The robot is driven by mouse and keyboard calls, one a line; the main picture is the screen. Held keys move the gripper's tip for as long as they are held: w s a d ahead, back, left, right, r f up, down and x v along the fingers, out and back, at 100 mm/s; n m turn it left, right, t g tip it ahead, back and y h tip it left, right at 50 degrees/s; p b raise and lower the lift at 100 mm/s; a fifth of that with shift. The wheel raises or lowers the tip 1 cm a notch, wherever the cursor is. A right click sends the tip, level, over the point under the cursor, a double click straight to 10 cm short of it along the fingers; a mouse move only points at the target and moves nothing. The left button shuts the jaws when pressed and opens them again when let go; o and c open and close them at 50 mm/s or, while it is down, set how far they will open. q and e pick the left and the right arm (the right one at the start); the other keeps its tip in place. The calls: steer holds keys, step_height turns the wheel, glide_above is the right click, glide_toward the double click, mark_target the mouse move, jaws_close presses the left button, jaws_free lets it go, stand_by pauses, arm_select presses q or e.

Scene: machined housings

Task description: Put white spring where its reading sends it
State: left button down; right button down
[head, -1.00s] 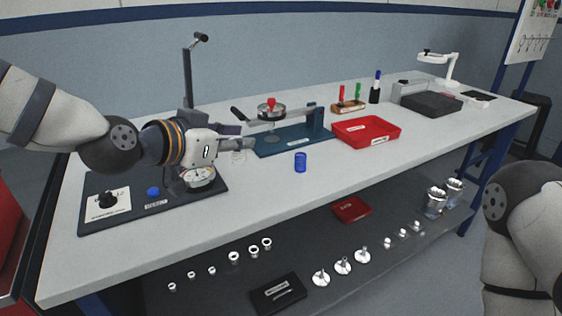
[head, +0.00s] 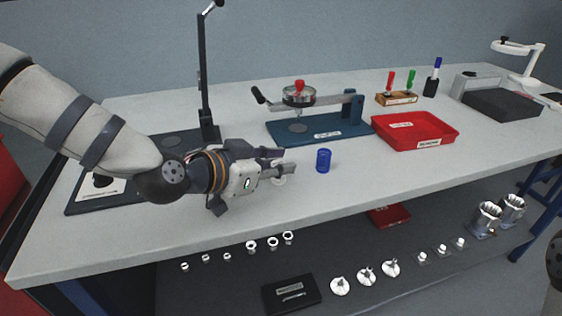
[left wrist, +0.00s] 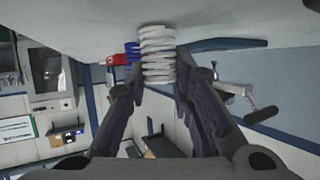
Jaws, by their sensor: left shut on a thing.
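My left gripper (head: 288,167) is shut on the white spring (left wrist: 157,55), which stands between its fingers in the left wrist view. In the head view the white spring (head: 279,180) shows only partly below the fingertips, close to the table top; I cannot tell if it touches. A blue spring (head: 323,160) stands upright on the table just right of the gripper. A press-like tester with a red knob (head: 300,88) and a lever stands on a blue base (head: 345,126) behind. My right gripper is out of view.
A red tray (head: 453,133) with a label lies right of the tester. A dark grey box (head: 500,104) stands at the far right. A black post (head: 203,75) rises behind my left arm. The front table strip is clear.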

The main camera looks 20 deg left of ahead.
arm_select(q)
steer(key=shift+w+f, duration=0.1)
steer(key=shift+w, duration=0.05)
steer(key=c, duration=1.7)
jaws_free()
steer(key=o, duration=0.3)
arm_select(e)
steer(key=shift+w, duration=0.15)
arm_select(q)
steer(key=shift+r, duration=0.35)
steer(key=p+v, duration=0.1)
steer(key=v, duration=0.2)
steer(key=p+v, duration=0.1)
steer(key=v, duration=0.2)
steer(key=r+p+v, duration=0.1)
steer(key=v, duration=0.2)
steer(key=shift+s+r, duration=0.1)
steer(key=shift+s, duration=0.1)
steer(key=shift+s+a, duration=0.3)
steer(key=shift+s, duration=0.2)
steer(key=shift+s+a, duration=0.25)
steer(key=shift+s, duration=0.25)
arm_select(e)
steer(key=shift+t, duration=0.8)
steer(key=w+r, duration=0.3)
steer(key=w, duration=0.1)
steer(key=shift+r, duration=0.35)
